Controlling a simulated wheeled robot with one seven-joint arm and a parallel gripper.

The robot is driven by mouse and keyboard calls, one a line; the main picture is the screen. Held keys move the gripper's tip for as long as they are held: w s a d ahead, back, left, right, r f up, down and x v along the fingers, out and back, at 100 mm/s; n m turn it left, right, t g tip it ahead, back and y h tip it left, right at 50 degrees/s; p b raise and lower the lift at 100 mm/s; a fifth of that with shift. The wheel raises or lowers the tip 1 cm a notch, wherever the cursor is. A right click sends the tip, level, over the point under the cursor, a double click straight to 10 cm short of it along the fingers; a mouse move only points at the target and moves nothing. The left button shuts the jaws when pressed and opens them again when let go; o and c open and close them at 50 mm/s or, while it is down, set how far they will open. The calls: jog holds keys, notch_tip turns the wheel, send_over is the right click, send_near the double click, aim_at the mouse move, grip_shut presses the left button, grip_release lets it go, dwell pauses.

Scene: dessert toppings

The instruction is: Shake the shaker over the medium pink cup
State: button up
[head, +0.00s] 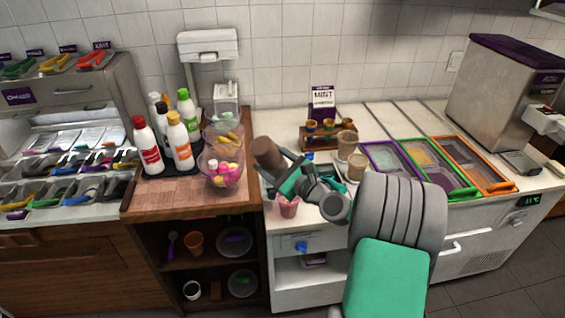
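A brown cylindrical shaker (266,152) is tilted above the white counter, its wide end up and to the left. My gripper (281,166) is shut on it, though my arm's links partly hide the fingers. A pink cup (288,208) stands upright near the counter's front edge, below the shaker and a little to its right. My wrist links partly cover the area just behind the cup.
Glass bowls (212,175) with colourful contents and several bottles (148,147) on a dark tray stand to the left. Framed topping bins (429,164) lie further right.

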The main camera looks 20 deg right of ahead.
aim_at(283, 165)
jog(key=shift+w+d+r+p, duration=0.15)
jog(key=shift+w+d+r, duration=0.3)
jog(key=shift+d, duration=0.4)
jog(key=shift+w+d+r+p, duration=0.15)
jog(key=shift+w+d+r, duration=0.3)
jog(key=shift+d, duration=0.35)
jog(key=shift+w+d+r+p, duration=0.15)
jog(key=shift+w+d+r, duration=0.25)
jog(key=shift+d, duration=0.45)
jog(key=shift+w+f, duration=0.1)
notch_tip(283, 165, down, 8)
jog(key=b, duration=0.5)
notch_tip(283, 165, up, 8)
jog(key=p, duration=0.7)
